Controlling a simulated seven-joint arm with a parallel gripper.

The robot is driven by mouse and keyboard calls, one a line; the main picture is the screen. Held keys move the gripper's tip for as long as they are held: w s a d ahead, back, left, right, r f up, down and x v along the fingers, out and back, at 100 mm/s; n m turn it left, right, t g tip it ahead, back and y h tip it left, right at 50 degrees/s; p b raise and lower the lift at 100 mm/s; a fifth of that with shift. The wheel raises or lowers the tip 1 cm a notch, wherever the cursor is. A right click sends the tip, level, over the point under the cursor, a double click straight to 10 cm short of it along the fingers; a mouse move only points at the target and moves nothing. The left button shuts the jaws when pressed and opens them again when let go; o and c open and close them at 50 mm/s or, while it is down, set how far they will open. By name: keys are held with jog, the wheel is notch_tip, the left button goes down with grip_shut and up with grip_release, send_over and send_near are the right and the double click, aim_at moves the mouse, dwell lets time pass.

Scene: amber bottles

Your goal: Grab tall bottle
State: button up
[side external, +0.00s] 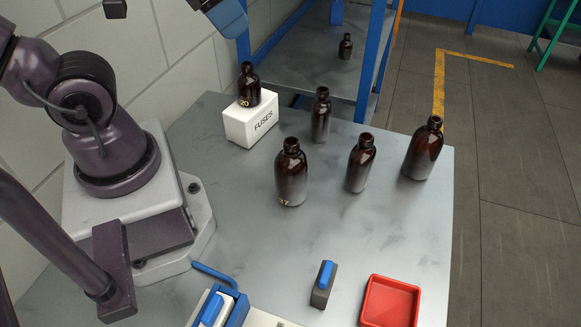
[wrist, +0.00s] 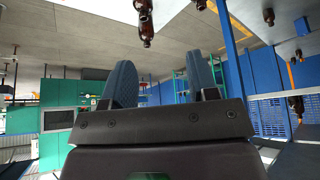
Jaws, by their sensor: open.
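Several amber bottles stand upright in the side view. A broad one marked 37 (side external: 290,175) is nearest the front. A slimmer one (side external: 321,116) is behind it, another (side external: 360,165) to its right, and a large one (side external: 423,150) near the table's right edge. One marked 20 (side external: 249,86) stands on the white FUSES box (side external: 252,122). I cannot tell for sure which is tallest. In the wrist view, my gripper (wrist: 162,68) is open and empty. Several bottles, including one (wrist: 146,22), appear upside down along the top and right, apart from the fingers.
A red tray (side external: 390,303), a dark block with a blue top (side external: 323,284) and a blue-and-white device (side external: 218,308) lie at the table front. A blue-framed shelf (side external: 330,78) behind holds another small bottle (side external: 345,46).

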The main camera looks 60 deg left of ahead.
dwell(0.4)
jog(key=o, duration=0.8)
jog(key=shift+o, duration=0.2)
jog(key=n+h, duration=1.6)
jog(key=n, duration=0.2)
send_near(291, 175)
jog(key=d+r, duration=0.3)
jog(key=d, duration=0.1)
jog(key=f+n+t+y, duration=0.1)
jog(key=f+n+t, duration=0.1)
jog(key=n, duration=0.1)
jog(key=f+n+t+y, duration=0.1)
jog(key=f+n+t, duration=0.1)
jog(key=n+t, duration=0.1)
jog(key=f+n+t+y, duration=0.2)
jog(key=f+n, duration=0.1)
jog(key=shift+w+a+f+t, duration=0.1)
jog(key=shift+w+a+t, duration=0.25)
jog(key=shift+w+t, duration=0.05)
jog(key=shift+w+d+f+n, duration=0.1)
jog(key=shift+d+f+n, duration=0.05)
jog(key=shift+n, duration=0.25)
jog(key=shift+x, duration=2.35)
